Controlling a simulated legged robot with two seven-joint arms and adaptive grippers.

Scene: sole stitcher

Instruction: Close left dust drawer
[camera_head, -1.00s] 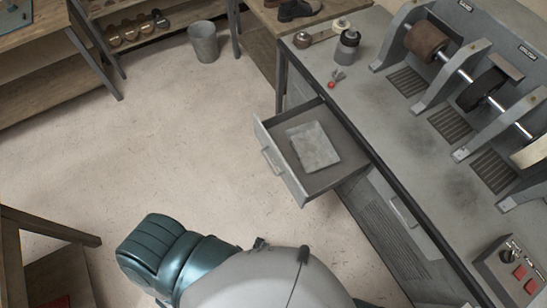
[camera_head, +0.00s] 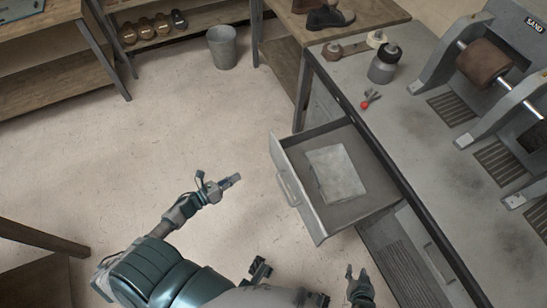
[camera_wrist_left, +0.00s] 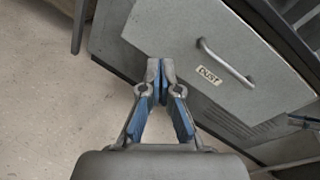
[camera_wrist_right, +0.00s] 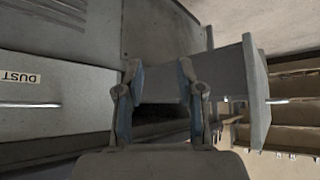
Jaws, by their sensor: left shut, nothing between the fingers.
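The left dust drawer (camera_head: 308,222) is pulled out of the grey bench, with a flat grey piece (camera_head: 336,172) lying inside. Its front, with a bar handle and a DUST label, fills the upper part of the left wrist view (camera_wrist_left: 190,40). My left gripper (camera_head: 238,178) is shut and empty, apart from the drawer front and to its left in the head view. My right gripper (camera_head: 356,270) is open and empty, below the drawer in the head view. In the right wrist view the open drawer (camera_wrist_right: 255,90) shows beyond the right gripper's fingers (camera_wrist_right: 160,68).
A second, closed drawer (camera_head: 428,235) is to the right, its DUST label showing in the right wrist view (camera_wrist_right: 20,77). The bench top (camera_head: 420,150) carries a sanding machine (camera_head: 485,62), a bottle (camera_head: 384,65) and a red-tipped item (camera_head: 367,101). The floor left of the drawer is clear.

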